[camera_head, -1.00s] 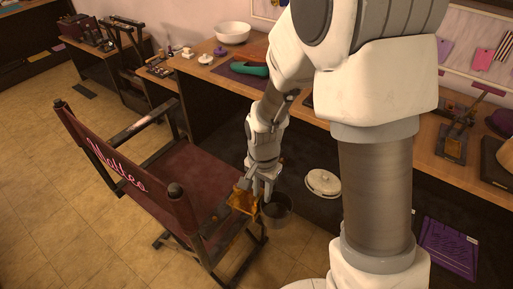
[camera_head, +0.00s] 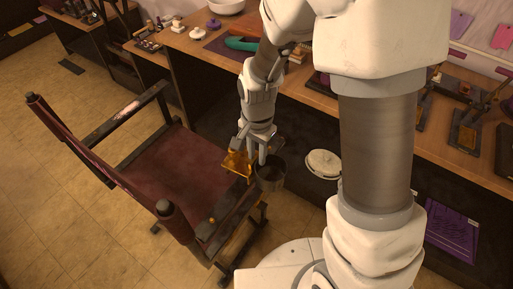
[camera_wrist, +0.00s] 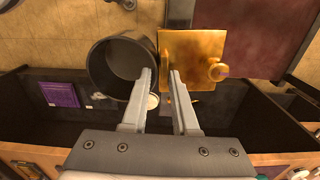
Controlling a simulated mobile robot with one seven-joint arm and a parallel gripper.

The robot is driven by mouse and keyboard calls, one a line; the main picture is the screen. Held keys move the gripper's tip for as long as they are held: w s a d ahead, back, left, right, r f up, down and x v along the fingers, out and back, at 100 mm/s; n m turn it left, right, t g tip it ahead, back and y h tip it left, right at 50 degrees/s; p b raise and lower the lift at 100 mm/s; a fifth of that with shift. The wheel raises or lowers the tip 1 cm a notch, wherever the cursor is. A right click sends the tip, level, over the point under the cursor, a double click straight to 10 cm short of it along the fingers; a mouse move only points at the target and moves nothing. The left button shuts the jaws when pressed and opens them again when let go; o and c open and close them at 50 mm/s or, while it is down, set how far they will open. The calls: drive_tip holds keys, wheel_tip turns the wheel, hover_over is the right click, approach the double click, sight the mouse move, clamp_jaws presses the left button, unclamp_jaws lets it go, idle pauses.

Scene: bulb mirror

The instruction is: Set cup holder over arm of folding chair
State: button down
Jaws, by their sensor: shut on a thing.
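The cup holder has a dark round cup (camera_head: 270,178) and a gold bracket plate (camera_head: 236,163). In the wrist view the cup (camera_wrist: 122,62) is left and the plate (camera_wrist: 190,48), with its round gold knob (camera_wrist: 218,71), is right. My gripper (camera_head: 258,160) points down and is shut on the holder between cup and plate; the grip itself is partly hidden. The folding chair has a dark red seat (camera_head: 150,170) and a near dark arm (camera_head: 232,222). The holder is by that arm's front end; I cannot tell whether it touches.
The chair's far arm (camera_head: 125,118) is to the left. A long wooden desk (camera_head: 190,40) runs behind my arm, holding a green item (camera_head: 243,43) and small objects. A white round object (camera_head: 322,164) and a purple panel (camera_head: 452,228) are below it. Tiled floor (camera_head: 40,190) is open at left.

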drive_tip(key=shift+a+r, duration=0.1)
idle(0.3)
drive_tip(key=shift+m, duration=0.5)
drive_tip(key=shift+a+f, duration=0.1)
drive_tip(key=shift+f, duration=0.15)
drive_tip(key=shift+f+b, duration=1.65)
drive_tip(key=shift+f, duration=0.3)
drive_tip(key=shift+f+b, duration=0.35)
drive_tip(key=shift+f, duration=0.05)
drive_tip(key=shift+f+b, duration=1.65)
drive_tip(key=shift+f, duration=0.5)
drive_tip(key=c, duration=0.6)
unclamp_jaws()
drive_tip(key=shift+s, duration=0.1)
